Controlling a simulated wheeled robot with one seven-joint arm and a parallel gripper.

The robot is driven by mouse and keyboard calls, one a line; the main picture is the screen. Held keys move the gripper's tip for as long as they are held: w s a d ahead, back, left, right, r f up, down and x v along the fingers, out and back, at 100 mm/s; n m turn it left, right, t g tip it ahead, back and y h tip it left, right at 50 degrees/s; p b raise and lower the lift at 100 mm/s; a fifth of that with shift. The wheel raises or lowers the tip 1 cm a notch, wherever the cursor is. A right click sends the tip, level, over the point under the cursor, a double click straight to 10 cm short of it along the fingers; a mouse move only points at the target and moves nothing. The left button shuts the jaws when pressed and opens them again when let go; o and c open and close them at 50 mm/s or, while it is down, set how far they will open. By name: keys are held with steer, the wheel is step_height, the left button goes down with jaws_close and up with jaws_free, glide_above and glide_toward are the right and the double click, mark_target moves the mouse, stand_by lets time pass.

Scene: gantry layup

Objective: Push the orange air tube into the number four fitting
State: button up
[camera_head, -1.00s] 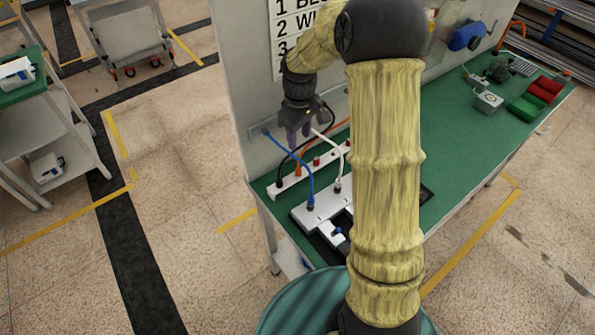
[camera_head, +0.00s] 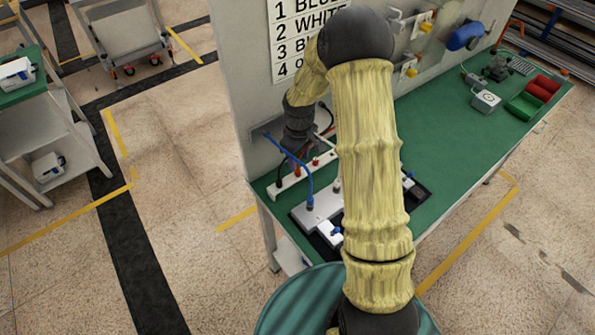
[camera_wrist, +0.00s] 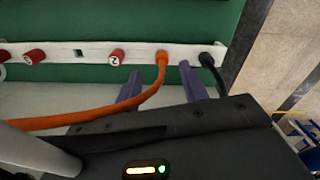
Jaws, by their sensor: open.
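In the wrist view the orange air tube (camera_wrist: 120,105) curves up from the left, and its end stands in a hole of a white strip (camera_wrist: 185,50). My gripper (camera_wrist: 160,70) is open, with one purple finger on either side of the tube near that end; I cannot tell whether they touch it. In the head view my gripper (camera_head: 294,155) is low over the white strip (camera_head: 287,187), partly hidden by tubes and my arm. The grey manifold (camera_head: 317,214) lies in front of the strip, and my arm hides much of it. I cannot make out its number four fitting.
A black tube (camera_wrist: 208,62) stands in the strip just right of the orange one. Red numbered caps (camera_wrist: 116,58) sit to the left. A blue tube (camera_head: 306,165) arches from the wall to the manifold.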

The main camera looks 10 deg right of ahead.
mark_target(298, 170)
steer(key=shift+a+f+p, duration=0.15)
steer(key=shift+f+p, duration=0.55)
steer(key=shift+f, duration=1.55)
jaws_close()
